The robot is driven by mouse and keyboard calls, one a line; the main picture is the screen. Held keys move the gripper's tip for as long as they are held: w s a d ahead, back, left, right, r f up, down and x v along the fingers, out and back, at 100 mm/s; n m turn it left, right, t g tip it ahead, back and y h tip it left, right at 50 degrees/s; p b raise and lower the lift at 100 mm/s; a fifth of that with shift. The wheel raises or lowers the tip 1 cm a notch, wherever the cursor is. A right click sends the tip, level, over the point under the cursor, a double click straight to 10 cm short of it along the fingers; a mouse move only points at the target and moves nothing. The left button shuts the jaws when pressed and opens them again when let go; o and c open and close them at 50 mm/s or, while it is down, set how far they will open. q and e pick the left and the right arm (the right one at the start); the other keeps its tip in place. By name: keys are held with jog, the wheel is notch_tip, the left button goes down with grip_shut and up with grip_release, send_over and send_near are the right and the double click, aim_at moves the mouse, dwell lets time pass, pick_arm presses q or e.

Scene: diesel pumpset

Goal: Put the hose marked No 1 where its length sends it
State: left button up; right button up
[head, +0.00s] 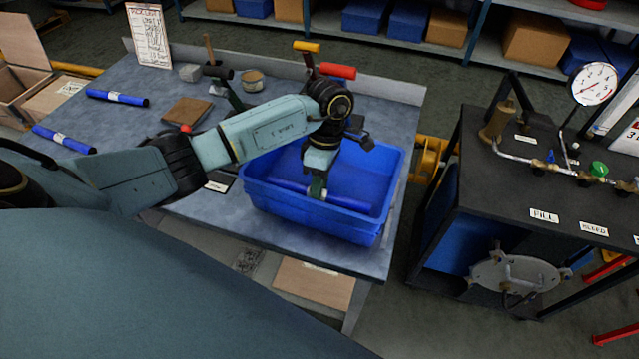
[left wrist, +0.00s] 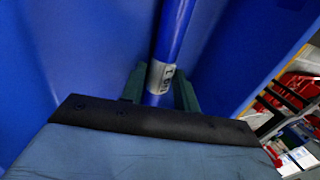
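A blue hose (head: 347,203) with a white label lies across the inside of the blue bin (head: 313,226). In the left wrist view the hose (left wrist: 172,35) runs between my finger pads, and its label (left wrist: 160,77) shows what looks like a 1, partly hidden. My left gripper (head: 318,188) reaches down into the bin, its fingers close against both sides of the hose around the label. Two other blue hoses with white labels, one farther back (head: 117,97) and one nearer (head: 64,139), lie on the left of the bench. My right gripper is not in view.
A written card (head: 149,35) stands at the back of the bench (head: 200,222). A brown block (head: 187,111), a tin and tools with red and yellow handles lie behind my arm. A black test stand (head: 480,185) with a gauge (head: 594,84) stands at the right, across a gap.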

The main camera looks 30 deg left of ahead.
pick_arm(q)
jog(key=shift+r, duration=0.2)
jog(key=v, duration=0.7)
jog(key=shift+r, duration=0.2)
dwell(0.3)
